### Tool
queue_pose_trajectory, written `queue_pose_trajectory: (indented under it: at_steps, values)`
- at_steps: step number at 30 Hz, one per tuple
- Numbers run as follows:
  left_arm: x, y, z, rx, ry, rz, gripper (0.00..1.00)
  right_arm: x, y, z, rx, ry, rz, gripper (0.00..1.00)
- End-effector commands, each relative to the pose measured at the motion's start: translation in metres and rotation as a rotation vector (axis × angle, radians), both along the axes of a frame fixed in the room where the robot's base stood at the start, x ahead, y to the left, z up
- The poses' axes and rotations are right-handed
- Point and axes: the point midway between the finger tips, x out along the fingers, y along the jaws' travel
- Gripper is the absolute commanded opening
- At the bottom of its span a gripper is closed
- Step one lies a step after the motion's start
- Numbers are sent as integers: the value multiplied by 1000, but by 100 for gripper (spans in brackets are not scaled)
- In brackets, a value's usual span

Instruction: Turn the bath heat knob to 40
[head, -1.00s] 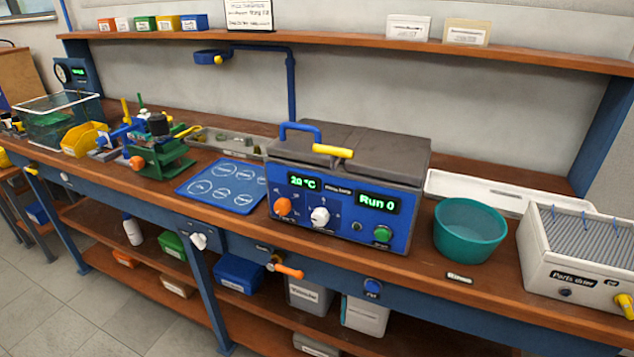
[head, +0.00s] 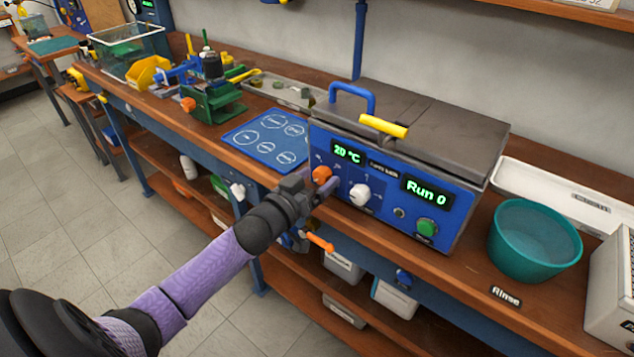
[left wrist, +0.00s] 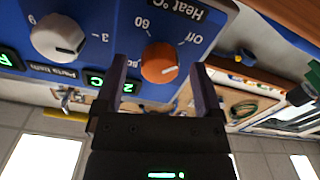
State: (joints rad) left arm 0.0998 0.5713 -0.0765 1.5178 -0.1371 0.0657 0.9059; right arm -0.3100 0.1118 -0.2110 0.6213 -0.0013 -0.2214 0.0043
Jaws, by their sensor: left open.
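The blue bath unit (head: 382,205) stands on the bench with a grey lid and a display (head: 348,153) reading 20 °C. Its orange heat knob (head: 321,176) is at the left of the front panel. In the left wrist view, which is upside down, the orange knob (left wrist: 160,62) shows between my fingertips, with "Heat °C", "Off" and "60" printed around it. My left gripper (head: 324,187) is open at the knob, one finger on each side in the wrist view (left wrist: 159,70). I cannot tell whether the fingers touch it. My right gripper is not in view.
A white knob (head: 360,194), a green button (head: 427,228) and a "Run 0" display (head: 427,190) share the panel. A teal bowl (head: 534,240) stands right of the unit, a blue mat (head: 268,138) left. An orange-handled valve (head: 320,243) sticks out below the bench edge.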

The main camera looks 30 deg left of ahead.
Motion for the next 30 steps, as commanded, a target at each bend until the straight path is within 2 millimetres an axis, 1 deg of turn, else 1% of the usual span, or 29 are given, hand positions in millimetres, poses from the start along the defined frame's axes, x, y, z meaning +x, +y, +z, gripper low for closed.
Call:
queue_pose_trajectory:
  at_steps: [6,7,19,26,30]
  values:
    - [1,0,1,0,0,0,87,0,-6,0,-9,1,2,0]
    - [1,0,1,0,0,0,85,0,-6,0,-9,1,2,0]
    - [1,0,0,0,0,0,1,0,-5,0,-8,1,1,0]
    - [1,0,0,13,-1,0,0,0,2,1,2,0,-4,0]
    - [1,0,1,59,-5,0,0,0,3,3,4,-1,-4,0]
